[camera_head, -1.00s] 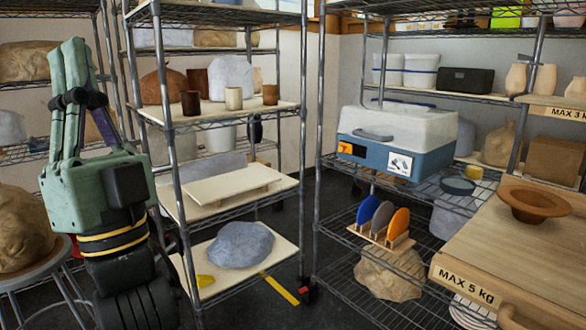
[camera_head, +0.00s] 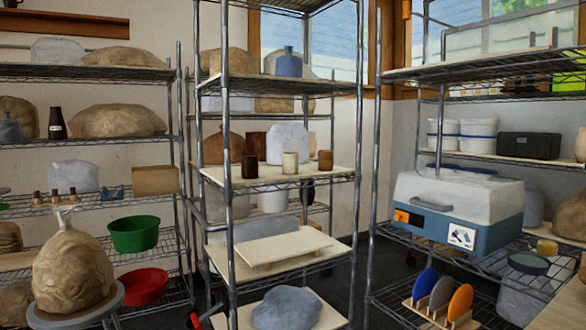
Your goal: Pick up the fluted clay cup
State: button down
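Several small cups stand on the middle shelf board (camera_head: 275,178) of the centre rack. A dark brown cup (camera_head: 250,166) is at the front left, a cream cup (camera_head: 290,162) is in the middle, and an orange-brown cup (camera_head: 325,160) is at the right. A taller brown vessel (camera_head: 257,144) stands behind them. At this size I cannot tell which cup is fluted. My gripper is not in view.
Wire rack posts (camera_head: 228,200) frame the centre shelf. A grey and blue cooler box (camera_head: 458,210) stands on the right rack. A wrapped clay bag (camera_head: 73,268) sits on a round stool (camera_head: 75,315) at the lower left. Green (camera_head: 134,233) and red (camera_head: 143,286) bowls are behind it.

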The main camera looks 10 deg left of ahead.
aim_at(291, 160)
jog(key=i+z, duration=0.1)
jog(key=i, duration=0.7)
jog(key=i+z, duration=0.1)
jog(key=i, duration=0.75)
jog(key=i+j+z, duration=0.1)
jog(key=i, duration=0.7)
